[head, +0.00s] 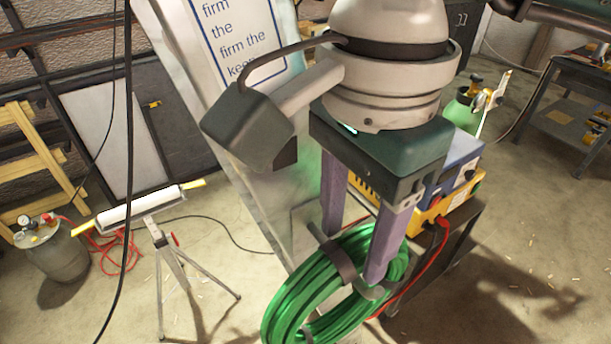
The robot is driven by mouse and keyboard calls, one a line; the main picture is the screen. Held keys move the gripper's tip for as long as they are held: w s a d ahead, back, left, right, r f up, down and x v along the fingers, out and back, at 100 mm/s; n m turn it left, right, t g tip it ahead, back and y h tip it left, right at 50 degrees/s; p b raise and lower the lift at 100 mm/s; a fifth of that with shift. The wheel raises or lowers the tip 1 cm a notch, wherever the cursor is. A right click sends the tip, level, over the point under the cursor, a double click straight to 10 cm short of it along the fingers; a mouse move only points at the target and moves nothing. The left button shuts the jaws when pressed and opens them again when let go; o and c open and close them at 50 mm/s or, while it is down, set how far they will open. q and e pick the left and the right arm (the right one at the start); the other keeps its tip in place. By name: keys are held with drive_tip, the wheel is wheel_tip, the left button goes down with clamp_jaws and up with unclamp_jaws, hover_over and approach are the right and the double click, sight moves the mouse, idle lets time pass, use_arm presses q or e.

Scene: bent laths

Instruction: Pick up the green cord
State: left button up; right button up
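The green cord (300,290) is a thick coil that hangs at the lower middle of the head view, against a pale metal post. A grey band wraps its upper part, and a grey bracket shows beside it. My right gripper (355,256) points down at the top of the coil. Its two purple fingers stand wide apart, one on the left at the coil's upper edge, one on the right in front of its right side. Cord shows between them; I cannot tell whether either finger touches it. The coil's bottom is cut off by the picture edge. My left gripper is not in view.
The post (265,205) with a printed sign (238,38) stands close behind the gripper. A yellow-and-blue device (445,196) with a red cable sits on a dark stand to the right. A tripod (170,255) and a tank (55,255) stand left. Floor at the lower right is open.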

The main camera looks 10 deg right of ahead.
clamp_jaws()
drive_tip(key=shift+r, duration=0.1)
idle(1.1)
